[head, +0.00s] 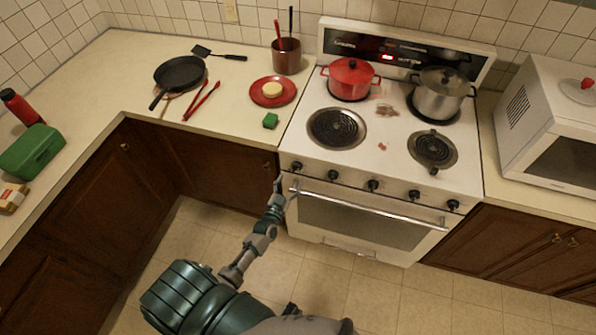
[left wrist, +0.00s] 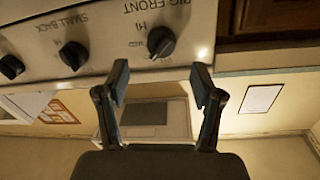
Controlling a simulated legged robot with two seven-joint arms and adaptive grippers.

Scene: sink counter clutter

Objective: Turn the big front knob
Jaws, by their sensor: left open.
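The big front knob (left wrist: 161,42) is a black dial on the stove's white front panel, under the label "BIG FRONT" in the left wrist view. In the head view it is the leftmost knob (head: 296,166) of the row. My left gripper (head: 285,185) is open, just below and left of this knob. In the left wrist view its two fingers (left wrist: 159,80) are spread, with the knob beyond the gap between the tips and nothing held. The fingers look apart from the knob. My right gripper is not in view.
The "SMALL BACK" knob (left wrist: 73,55) sits beside the big front knob. The oven handle (head: 370,205) runs below the knobs. A red pot (head: 350,80) and a steel pot (head: 440,98) stand on the rear burners.

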